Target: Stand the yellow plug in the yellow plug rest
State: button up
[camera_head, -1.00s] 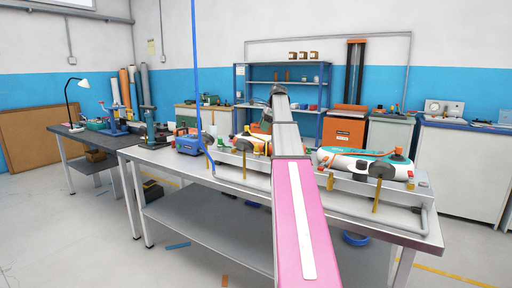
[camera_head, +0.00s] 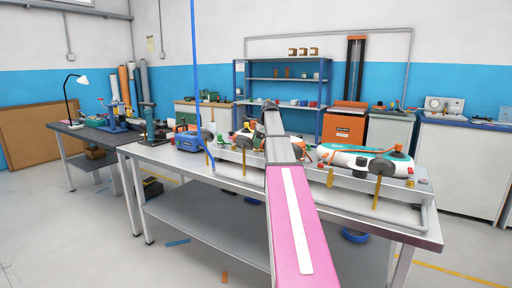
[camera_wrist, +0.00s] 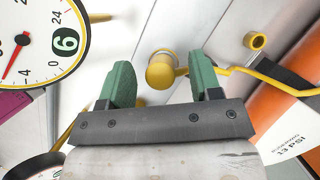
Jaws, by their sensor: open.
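In the wrist view, a yellow plug (camera_wrist: 161,72) with a round, closed face sits between and just beyond my gripper's tips. A yellow cord runs from beside it to the right. My gripper (camera_wrist: 160,78) has two green fingers, spread apart with nothing held between them. A short hollow yellow cup (camera_wrist: 255,41), which looks like the yellow plug rest, stands on the pale surface to the upper right. In the head view my arm hides the gripper, and I cannot pick out the plug or rest there.
In the wrist view, a round dial (camera_wrist: 38,40) marked 6 is at upper left, with part of another at lower left. An orange and white surface (camera_wrist: 285,120) is at right.

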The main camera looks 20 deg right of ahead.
jog(key=shift+a+f, duration=0.1)
jog(key=shift+f, duration=0.15)
jog(key=c, duration=1)
jog(key=shift+r, duration=0.15)
jog(key=shift+c, duration=0.2)
